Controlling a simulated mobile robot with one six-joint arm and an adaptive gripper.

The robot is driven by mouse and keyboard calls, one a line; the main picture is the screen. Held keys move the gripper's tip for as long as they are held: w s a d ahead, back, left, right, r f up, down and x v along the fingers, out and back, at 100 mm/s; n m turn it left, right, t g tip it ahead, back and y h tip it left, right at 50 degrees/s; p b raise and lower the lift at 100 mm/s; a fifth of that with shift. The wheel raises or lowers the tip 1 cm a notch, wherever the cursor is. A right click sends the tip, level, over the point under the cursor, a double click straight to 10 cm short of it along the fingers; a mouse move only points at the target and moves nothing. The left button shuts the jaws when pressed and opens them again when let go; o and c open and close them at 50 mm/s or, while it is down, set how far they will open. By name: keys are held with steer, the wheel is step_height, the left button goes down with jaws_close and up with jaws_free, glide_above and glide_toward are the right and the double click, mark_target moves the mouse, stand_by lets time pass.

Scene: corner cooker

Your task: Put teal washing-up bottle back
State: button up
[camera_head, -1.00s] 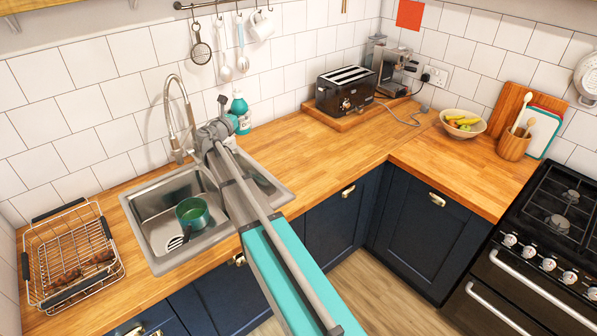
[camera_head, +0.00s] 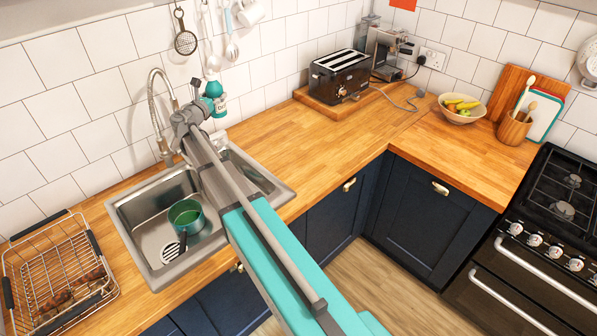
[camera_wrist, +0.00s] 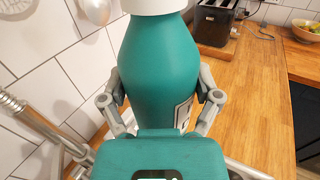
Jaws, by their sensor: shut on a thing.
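The teal washing-up bottle (camera_head: 219,106), with a white label, shows upright behind the sink's back edge in the head view. It fills the middle of the wrist view (camera_wrist: 160,62), its white top cut off by the frame. My gripper (camera_wrist: 163,97) is shut on it, with one finger on each side of its body. In the head view my gripper (camera_head: 203,108) is partly hidden by my arm. The bottle's base seems a little above the worktop, but my arm makes the gap hard to judge.
The sink (camera_head: 146,225) holds a green pot (camera_head: 187,216), and its tap (camera_head: 157,110) stands just left of my gripper. Utensils hang on the wall above. A wire rack (camera_head: 60,272) is at left. The worktop (camera_head: 290,140) between sink and toaster (camera_head: 339,76) is clear.

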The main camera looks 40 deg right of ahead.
steer(key=shift+s+d, duration=0.1)
steer(key=shift+d, duration=0.15)
steer(key=shift+s+d+f, duration=0.1)
steer(key=s+d+f+m+g+h+b, duration=0.1)
steer(key=s+d+f+m+g+b, duration=0.2)
steer(key=s, duration=0.6)
steer(key=s+d+f+m+g+h+b, duration=0.1)
steer(key=s+d+f+m+g+b, duration=0.2)
steer(key=s, duration=0.6)
steer(key=s+d+f+m+g+b, duration=0.2)
steer(key=s+d+f+g+b, duration=0.3)
steer(key=s+f+g+b, duration=0.2)
steer(key=shift+s+f+m+h+b, duration=0.4)
steer(key=shift+s+f+b, duration=0.4)
steer(key=shift+s, duration=0.45)
steer(key=shift+d+r, duration=0.1)
steer(key=w+d+f+b, duration=0.9)
steer(key=shift+w, duration=0.25)
